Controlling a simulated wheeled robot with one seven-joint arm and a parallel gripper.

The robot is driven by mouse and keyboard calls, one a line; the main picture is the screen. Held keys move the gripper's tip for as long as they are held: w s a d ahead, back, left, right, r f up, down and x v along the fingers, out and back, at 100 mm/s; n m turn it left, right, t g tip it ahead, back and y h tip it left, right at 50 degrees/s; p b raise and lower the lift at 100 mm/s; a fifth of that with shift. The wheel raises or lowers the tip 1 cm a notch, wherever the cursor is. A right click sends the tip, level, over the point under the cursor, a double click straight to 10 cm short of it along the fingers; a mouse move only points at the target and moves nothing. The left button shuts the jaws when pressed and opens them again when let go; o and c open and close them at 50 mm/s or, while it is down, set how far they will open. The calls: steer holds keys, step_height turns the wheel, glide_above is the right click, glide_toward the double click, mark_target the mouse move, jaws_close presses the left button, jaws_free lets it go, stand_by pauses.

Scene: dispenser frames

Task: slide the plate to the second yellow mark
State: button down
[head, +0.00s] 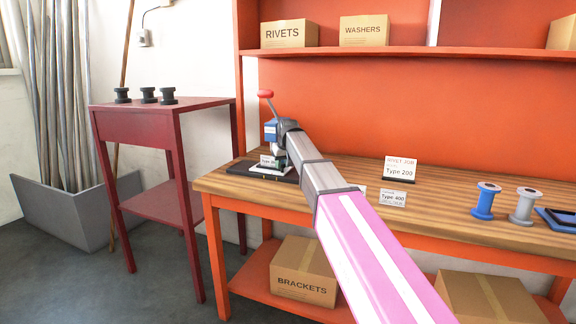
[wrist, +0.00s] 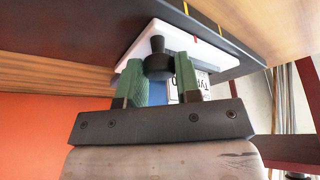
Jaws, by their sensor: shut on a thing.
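The white plate (wrist: 143,42) lies on a dark base (wrist: 228,48) in the wrist view. A black knob (wrist: 157,45) stands on the plate. My gripper (wrist: 159,76) has its green fingers on either side of the knob and is shut on it. A yellow mark (wrist: 186,8) shows on the base beside the plate, and a small red line (wrist: 194,39) is at the plate's edge. In the head view the plate (head: 271,170) shows below the dispenser (head: 271,131) with its red-tipped lever; my arm hides the knob and most of the gripper.
The dispenser stands at the left end of the wooden bench (head: 320,176). Label cards (head: 400,167), a blue spool (head: 485,201) and a grey spool (head: 525,206) are to the right. A shelf (head: 350,52) with boxes is above. A dark red side table (head: 160,109) stands left.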

mark_target(273, 169)
steer(key=a, duration=0.1)
steer(key=w+a, duration=0.1)
steer(key=a, duration=0.1)
steer(key=shift+w+a, duration=0.15)
steer(key=shift+a, duration=0.05)
steer(key=c, duration=0.8)
jaws_free()
steer(key=shift+a, duration=0.1)
steer(key=shift+c, duration=0.2)
steer(key=v, duration=1.1)
